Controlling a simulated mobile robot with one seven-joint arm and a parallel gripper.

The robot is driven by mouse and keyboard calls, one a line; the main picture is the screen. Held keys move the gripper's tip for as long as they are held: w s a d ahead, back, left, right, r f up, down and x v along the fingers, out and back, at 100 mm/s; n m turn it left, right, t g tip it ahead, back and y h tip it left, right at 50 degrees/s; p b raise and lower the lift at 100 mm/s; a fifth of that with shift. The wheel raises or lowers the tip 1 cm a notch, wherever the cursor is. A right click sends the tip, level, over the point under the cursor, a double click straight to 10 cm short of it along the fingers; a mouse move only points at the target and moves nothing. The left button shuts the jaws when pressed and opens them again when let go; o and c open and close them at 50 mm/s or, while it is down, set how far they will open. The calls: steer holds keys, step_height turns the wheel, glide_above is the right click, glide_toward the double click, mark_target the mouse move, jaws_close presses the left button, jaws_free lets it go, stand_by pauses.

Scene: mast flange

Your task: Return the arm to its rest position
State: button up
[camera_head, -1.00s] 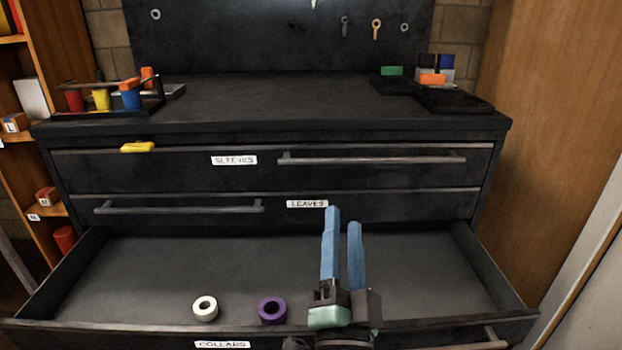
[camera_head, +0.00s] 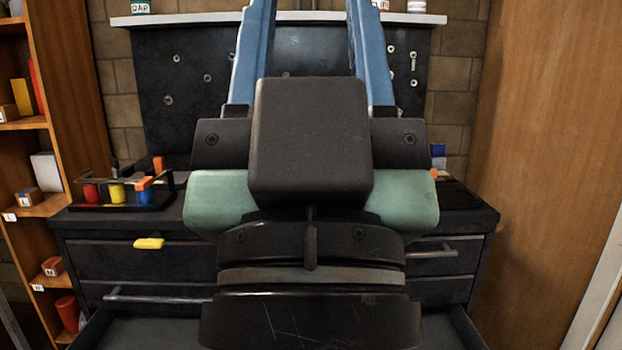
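My gripper (camera_head: 308,30) is raised close in front of the camera and fills the middle of the view. Its two blue fingers point up and away and stand wide apart, so it is open. Nothing shows between the visible parts of the fingers; their tips run to the top edge of the picture. The dark gripper body and its pale green sides hide the middle of the workbench behind it.
The black drawer bench (camera_head: 85,228) stands behind, its lowest drawer (camera_head: 150,331) pulled out. A rack (camera_head: 130,205) with coloured cups is at the bench's left. A yellow piece (camera_head: 149,243) sits at the upper drawer's edge. Wooden shelves (camera_head: 45,130) stand left, a wooden panel (camera_head: 550,130) right.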

step_height(320, 180, up, 24)
steer(key=p, duration=2.1)
steer(key=shift+p, duration=0.4)
steer(key=shift+r, duration=0.1)
